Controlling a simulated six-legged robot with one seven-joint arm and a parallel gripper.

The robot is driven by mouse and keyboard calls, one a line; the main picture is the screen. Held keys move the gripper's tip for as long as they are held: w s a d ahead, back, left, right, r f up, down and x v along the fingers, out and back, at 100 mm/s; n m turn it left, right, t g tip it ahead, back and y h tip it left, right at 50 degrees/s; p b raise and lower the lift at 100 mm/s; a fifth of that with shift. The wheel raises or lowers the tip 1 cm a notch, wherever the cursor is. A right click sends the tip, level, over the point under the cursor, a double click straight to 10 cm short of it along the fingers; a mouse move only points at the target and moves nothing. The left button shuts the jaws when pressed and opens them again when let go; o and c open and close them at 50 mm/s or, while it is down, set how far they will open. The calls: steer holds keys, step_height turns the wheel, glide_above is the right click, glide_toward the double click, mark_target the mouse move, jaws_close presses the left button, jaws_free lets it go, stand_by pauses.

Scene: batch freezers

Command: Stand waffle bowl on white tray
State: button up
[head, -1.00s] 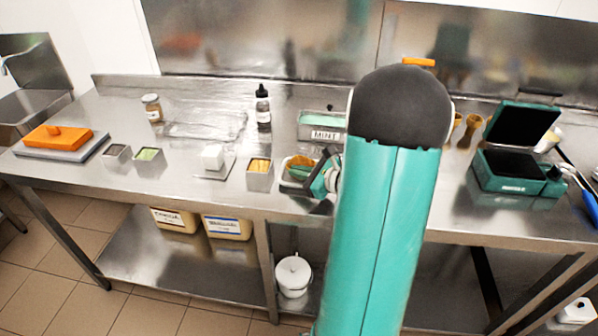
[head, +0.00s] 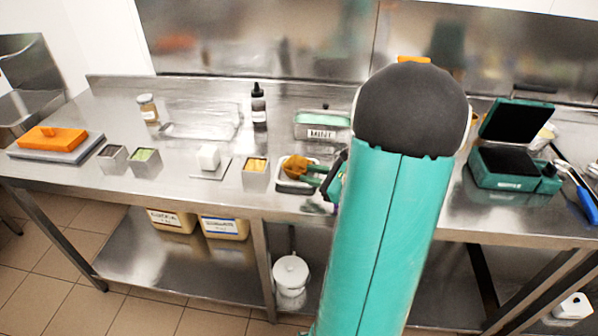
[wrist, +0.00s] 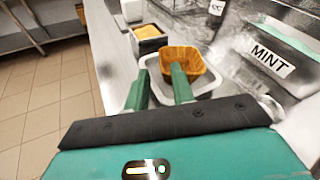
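The waffle bowl (head: 296,166) is orange-brown. In the wrist view the bowl (wrist: 203,61) is seen from above with its hollow side showing, over the white tray (wrist: 214,84). The tray's rim (head: 284,187) also shows in the head view; whether the bowl rests fully on it is hard to tell. My gripper (wrist: 161,70) has two green fingers set apart. The right fingertip overlaps the near part of the bowl; the left fingertip is left of it, with a visible gap. In the head view my gripper (head: 312,174) is at the bowl's right side, partly behind my arm.
A steel tub of yellow stuff (head: 256,172) stands just left of the tray. The MINT container (head: 322,126) is behind it. A white block (head: 209,157), a dark bottle (head: 259,106) and a green case (head: 510,160) stand farther off. The counter's front edge is close.

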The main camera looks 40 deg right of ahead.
steer(key=v, duration=0.6)
steer(key=shift+s+r, duration=0.1)
steer(key=w+a+r+n+g+y, duration=0.2)
steer(key=a+n+g, duration=0.3)
steer(key=a, duration=0.5)
steer(key=w+a+r+n+g+y, duration=0.1)
steer(key=a+r+n+g+y, duration=0.15)
steer(key=a+n, duration=0.7)
steer(key=s+a+r+n+g+h, duration=0.1)
steer(key=s+a+r+n+h, duration=0.2)
steer(key=a+n, duration=0.4)
steer(key=s+a+r+n+h, duration=0.2)
steer(key=s+a+n+h, duration=0.1)
steer(key=a+n, duration=0.4)
steer(key=shift+r+n+g+h, duration=0.4)
steer(key=shift+n+h, duration=0.25)
steer(key=shift+n, duration=0.5)
steer(key=shift+s+d, duration=0.15)
steer(key=shift+d, duration=0.05)
